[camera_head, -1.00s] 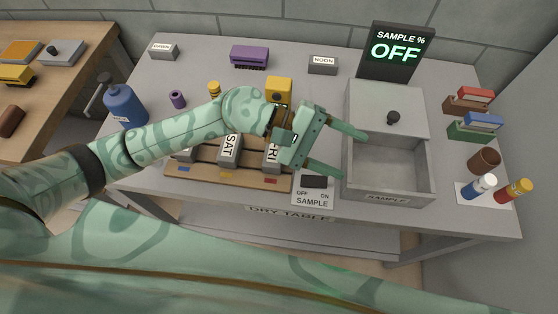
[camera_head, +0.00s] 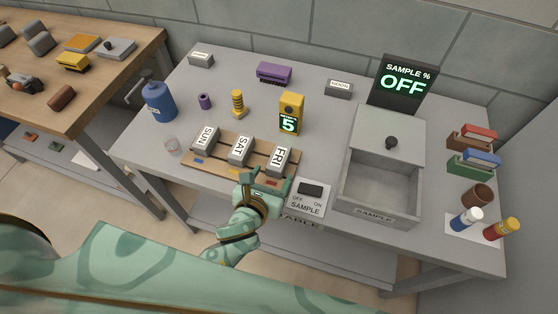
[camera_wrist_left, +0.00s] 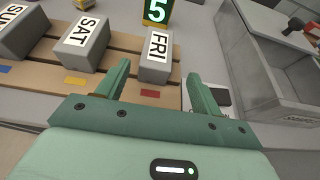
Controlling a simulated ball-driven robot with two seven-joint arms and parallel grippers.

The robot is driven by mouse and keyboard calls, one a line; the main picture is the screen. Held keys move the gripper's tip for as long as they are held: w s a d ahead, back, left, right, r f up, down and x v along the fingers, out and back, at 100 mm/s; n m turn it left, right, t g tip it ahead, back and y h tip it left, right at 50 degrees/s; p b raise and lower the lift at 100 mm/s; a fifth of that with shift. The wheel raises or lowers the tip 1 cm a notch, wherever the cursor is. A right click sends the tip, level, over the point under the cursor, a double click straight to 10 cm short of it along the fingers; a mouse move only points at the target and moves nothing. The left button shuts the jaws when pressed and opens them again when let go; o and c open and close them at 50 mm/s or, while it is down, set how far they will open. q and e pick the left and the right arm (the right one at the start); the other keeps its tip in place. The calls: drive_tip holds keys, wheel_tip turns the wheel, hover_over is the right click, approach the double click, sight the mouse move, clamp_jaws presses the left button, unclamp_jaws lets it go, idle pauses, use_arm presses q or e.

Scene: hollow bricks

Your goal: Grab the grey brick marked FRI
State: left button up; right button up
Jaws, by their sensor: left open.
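The grey brick marked FRI (camera_head: 278,161) sits at the right end of a wooden rack (camera_head: 222,169), its white label up. In the left wrist view the FRI brick (camera_wrist_left: 157,57) lies ahead of my fingertips, roughly between their lines. My left gripper (camera_head: 267,178) is open and empty at the rack's front edge, just short of the FRI brick; its two green fingers (camera_wrist_left: 160,85) show apart in the wrist view. Grey bricks marked SAT (camera_head: 240,150) and SUN (camera_head: 205,137) sit to the left on the rack. My right gripper is not in view.
A SAMPLE switch (camera_head: 309,197) lies right of the gripper, beside a grey open-fronted box (camera_head: 380,190). A yellow device showing 5 (camera_head: 290,113) stands behind the FRI brick.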

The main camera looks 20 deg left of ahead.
sight(275, 170)
use_arm(q)
drive_tip(key=x, duration=0.3)
drive_tip(key=shift+w, duration=0.1)
drive_tip(key=x, duration=0.1)
drive_tip(key=b+x, duration=0.1)
drive_tip(key=x, duration=0.1)
drive_tip(key=b+x, duration=0.1)
drive_tip(key=x, duration=0.1)
drive_tip(key=shift+w+a+f, duration=0.1)
drive_tip(key=shift+a, duration=0.2)
drive_tip(key=c, duration=1.2)
